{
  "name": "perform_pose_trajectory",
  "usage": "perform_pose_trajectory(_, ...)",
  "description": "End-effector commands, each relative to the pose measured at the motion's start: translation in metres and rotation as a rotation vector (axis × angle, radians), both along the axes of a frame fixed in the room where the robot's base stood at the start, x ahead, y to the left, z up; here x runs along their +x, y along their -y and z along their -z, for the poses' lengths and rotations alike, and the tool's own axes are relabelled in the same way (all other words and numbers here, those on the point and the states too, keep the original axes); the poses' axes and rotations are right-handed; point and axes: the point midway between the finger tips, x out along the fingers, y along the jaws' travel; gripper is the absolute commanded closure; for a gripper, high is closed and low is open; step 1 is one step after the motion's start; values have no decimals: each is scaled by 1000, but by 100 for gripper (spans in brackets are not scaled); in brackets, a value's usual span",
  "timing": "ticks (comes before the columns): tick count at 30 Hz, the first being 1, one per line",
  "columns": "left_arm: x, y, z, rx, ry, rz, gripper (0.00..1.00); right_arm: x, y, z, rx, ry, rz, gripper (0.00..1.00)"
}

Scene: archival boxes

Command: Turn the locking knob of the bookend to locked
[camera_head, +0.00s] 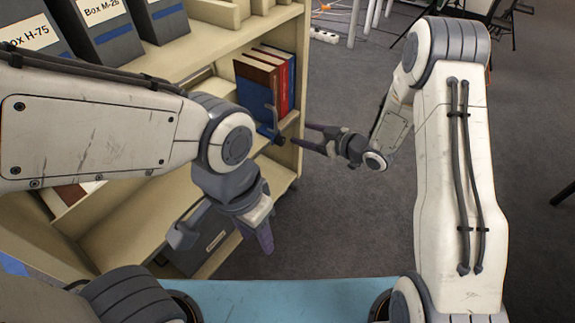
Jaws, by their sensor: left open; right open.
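The blue-grey bookend (271,113) stands on the shelf against the front of a short row of books, near the shelf's right end. Its locking knob is too small to make out, so its setting cannot be told. My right gripper (303,135) is open and empty. It points left, with its fingertips just right of the bookend in the picture; whether they touch it cannot be told. My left gripper (222,240) is open and empty, pointing down in front of the lower shelf. My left arm hides part of the shelves.
Tan and red books (268,75) stand behind the bookend. Dark archival boxes (108,38) stand on the upper shelf of the beige bookcase (292,165). Another dark box (212,247) sits low behind my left gripper.

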Motion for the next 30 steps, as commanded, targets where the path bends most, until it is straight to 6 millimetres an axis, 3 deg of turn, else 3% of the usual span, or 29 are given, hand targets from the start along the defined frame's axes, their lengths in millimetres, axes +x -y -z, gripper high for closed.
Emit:
perform_pose_trajectory(1,0,0,32,0,0,0,55,-4,9,40,70,16,-16,29)
perform_pose_trajectory(6,0,0,60,-1,1,0,55,-21,25,72,259,79,-67,29)
perform_pose_trajectory(13,0,0,69,-1,1,0,55,-27,26,77,345,108,-91,29)
perform_pose_trajectory(30,0,0,96,-1,1,0,55,26,-47,76,342,108,-90,29)
